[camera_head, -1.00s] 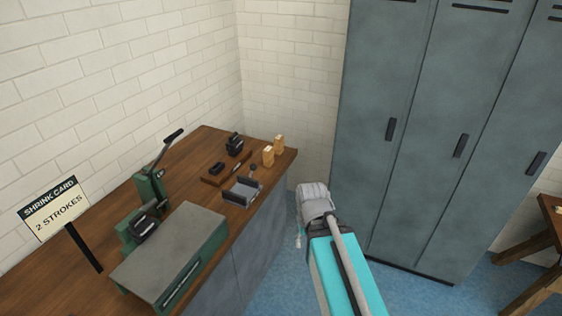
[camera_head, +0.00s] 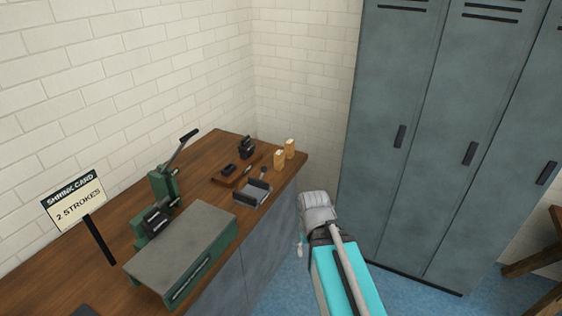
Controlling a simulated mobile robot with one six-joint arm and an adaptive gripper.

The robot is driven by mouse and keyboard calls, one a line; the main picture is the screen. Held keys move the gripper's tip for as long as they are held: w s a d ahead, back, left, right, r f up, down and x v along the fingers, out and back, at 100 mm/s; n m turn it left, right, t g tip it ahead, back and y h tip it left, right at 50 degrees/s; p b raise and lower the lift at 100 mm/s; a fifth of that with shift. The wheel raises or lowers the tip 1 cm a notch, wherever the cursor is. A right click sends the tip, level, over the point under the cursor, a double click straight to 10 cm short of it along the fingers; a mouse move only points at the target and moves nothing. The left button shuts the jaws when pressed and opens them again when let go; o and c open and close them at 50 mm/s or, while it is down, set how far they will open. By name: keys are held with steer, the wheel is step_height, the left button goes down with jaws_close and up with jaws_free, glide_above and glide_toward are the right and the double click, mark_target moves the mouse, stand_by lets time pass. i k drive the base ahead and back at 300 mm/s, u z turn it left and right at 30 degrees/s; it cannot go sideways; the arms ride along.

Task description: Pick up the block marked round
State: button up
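My gripper (camera_head: 300,248) is mostly hidden behind my arm's end, beside the bench front and apart from both blocks. Its fingers are not clear enough to judge.
The wooden bench (camera_head: 110,235) carries a green press (camera_head: 165,190), a grey-topped green box (camera_head: 185,245), a grey holder (camera_head: 252,193), a dark tool tray (camera_head: 226,181) and a sign (camera_head: 75,201). Grey lockers (camera_head: 430,130) stand at right. Blue floor lies between.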

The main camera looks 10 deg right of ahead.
mark_target(279, 157)
steer(key=u, duration=0.05)
steer(key=i, duration=0.95)
steer(key=z, duration=0.05)
